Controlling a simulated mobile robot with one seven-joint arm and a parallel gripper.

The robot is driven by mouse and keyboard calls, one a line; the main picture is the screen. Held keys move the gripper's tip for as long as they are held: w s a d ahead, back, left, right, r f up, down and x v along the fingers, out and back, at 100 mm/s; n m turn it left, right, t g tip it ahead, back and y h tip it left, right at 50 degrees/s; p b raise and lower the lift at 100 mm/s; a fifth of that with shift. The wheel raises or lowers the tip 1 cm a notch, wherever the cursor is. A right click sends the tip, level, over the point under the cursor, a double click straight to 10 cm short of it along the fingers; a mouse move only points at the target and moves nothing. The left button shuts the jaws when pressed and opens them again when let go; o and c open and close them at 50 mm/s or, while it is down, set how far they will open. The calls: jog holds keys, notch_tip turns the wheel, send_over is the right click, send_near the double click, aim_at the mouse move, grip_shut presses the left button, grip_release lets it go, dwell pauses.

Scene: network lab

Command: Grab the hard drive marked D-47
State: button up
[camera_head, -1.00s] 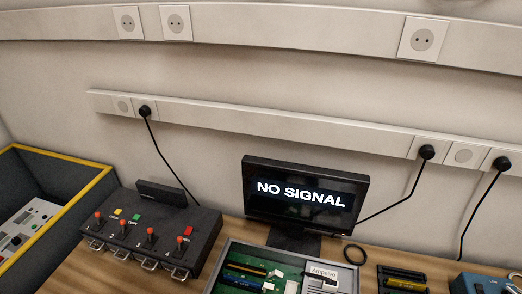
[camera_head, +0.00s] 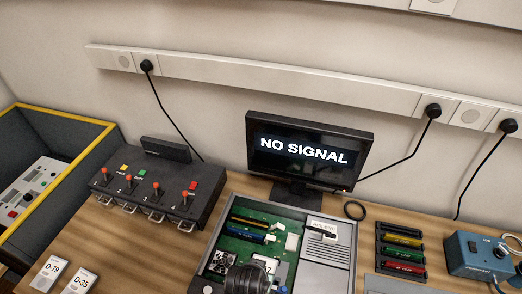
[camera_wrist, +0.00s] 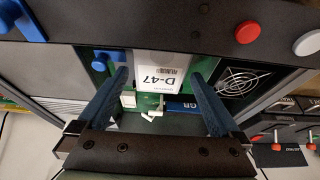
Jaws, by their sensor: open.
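The hard drive marked D-47 (camera_wrist: 163,66) shows its white label upside down in the wrist view. It is in the open computer case, near a green board. My gripper (camera_wrist: 160,77) is open, with one blue-grey finger on each side of the label. I cannot tell whether the fingers touch the drive. In the head view, a dark rounded shape, probably part of my arm, covers the front of the open case (camera_head: 340,262). Two other drives, D-79 (camera_head: 52,272) and D-35 (camera_head: 80,281), lie on the table at front left.
A black switch box (camera_head: 155,192) with red-tipped levers stands left of the case. A monitor (camera_head: 308,150) reading NO SIGNAL stands behind it. A rack of coloured modules (camera_head: 402,252) and a blue device (camera_head: 480,252) are at right. A yellow-rimmed bin (camera_head: 60,118) stands far left.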

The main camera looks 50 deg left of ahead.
jog(key=shift+w+a+f, duration=0.15)
jog(key=shift+w+f, duration=0.05)
jog(key=shift+f, duration=0.5)
jog(key=c, duration=1.3)
